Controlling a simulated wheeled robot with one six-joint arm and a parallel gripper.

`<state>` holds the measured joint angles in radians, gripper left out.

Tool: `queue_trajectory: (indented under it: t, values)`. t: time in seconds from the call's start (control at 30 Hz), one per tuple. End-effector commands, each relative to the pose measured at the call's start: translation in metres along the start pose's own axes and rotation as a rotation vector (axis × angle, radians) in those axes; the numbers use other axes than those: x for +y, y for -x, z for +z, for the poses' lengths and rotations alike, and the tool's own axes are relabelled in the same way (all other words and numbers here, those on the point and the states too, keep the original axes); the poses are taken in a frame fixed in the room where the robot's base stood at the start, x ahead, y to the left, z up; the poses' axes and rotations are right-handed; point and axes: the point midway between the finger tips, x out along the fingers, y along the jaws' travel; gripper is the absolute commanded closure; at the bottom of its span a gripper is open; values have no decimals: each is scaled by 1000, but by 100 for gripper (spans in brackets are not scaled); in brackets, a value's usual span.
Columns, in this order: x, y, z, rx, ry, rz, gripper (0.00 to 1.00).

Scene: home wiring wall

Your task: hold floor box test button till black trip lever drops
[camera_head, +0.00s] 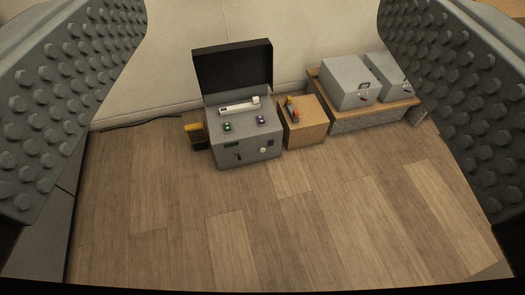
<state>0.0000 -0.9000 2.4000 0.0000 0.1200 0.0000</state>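The grey floor box (243,152) stands on the wooden floor against the wall, its dark lid (233,67) raised at the back. On its top are a white bar-shaped part (239,106), a small green-topped part (227,127) and a small bluish part (261,120). Its front face carries a round white knob or button (263,150), a dark slot-like part (239,157) and a green label or display (232,144). I cannot tell which is the test button or the black trip lever. My gripper (262,110) is open and empty, its studded fingers wide apart at both picture edges, well away from the box.
A yellow and black object (195,134) stands left of the box. A wooden block (305,127) with a red and green item (292,109) is close on its right. Farther right, grey cases (348,84) sit on a low bench (365,119). The floor in front (270,230) is clear.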

Motion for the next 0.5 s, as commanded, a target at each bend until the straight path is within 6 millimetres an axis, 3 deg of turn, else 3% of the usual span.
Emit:
queue_trajectory:
  t: [0.03, 0.33, 0.37, 0.5]
  values:
    - [0, 0, 0, 0, 0, 0, 37]
    - [0, 0, 0, 0, 0, 0, 96]
    - [0, 0, 0, 0, 0, 0, 100]
    - [0, 0, 0, 0, 0, 0, 100]
